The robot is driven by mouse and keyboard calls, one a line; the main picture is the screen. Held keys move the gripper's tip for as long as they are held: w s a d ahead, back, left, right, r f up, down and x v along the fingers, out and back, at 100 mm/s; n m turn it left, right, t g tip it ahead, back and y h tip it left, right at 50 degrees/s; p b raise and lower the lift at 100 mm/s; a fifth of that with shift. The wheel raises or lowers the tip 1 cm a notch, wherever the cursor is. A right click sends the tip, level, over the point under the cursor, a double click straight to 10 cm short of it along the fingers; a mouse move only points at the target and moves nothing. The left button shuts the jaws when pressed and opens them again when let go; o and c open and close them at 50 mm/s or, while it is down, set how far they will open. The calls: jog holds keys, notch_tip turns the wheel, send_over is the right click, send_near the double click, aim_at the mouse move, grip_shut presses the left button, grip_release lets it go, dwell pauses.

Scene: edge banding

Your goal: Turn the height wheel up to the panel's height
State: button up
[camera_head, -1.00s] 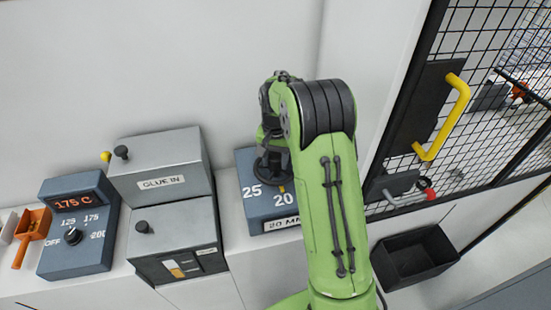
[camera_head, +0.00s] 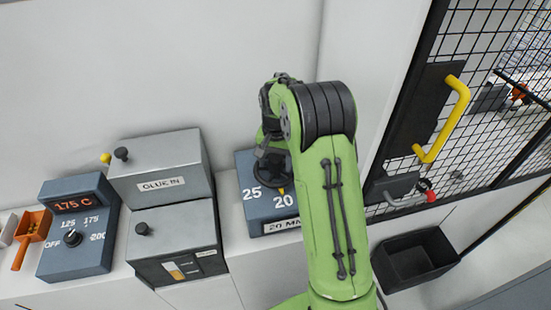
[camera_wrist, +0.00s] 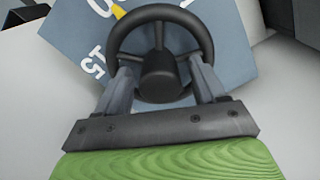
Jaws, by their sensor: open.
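The height wheel (camera_head: 262,180) is a dark round handwheel on a blue-grey box (camera_head: 247,215) with white numbers 25 and 20 and a label reading 20 MM, partly hidden by my arm. A yellow pointer (camera_head: 281,190) shows at the wheel's edge by the 20. In the wrist view the wheel (camera_wrist: 207,35) shows its rim, spokes and hub, with the yellow pointer (camera_wrist: 118,11) at upper left and a 15 further down. My gripper (camera_wrist: 160,75) is open, its two fingers on either side of the hub. Whether the fingertips touch the spokes or rim is unclear.
Left of the box stand a grey GLUE IN unit (camera_head: 160,170) and a blue temperature box (camera_head: 75,255) reading 175 C. An orange scoop (camera_head: 32,230) lies at far left. To the right are a mesh door with a yellow handle (camera_head: 457,115) and a black bin (camera_head: 415,255).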

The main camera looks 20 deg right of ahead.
aim_at(276, 158)
notch_tip(276, 158, up, 16)
jog(key=p, duration=0.1)
jog(key=shift+f, duration=0.1)
dwell(0.4)
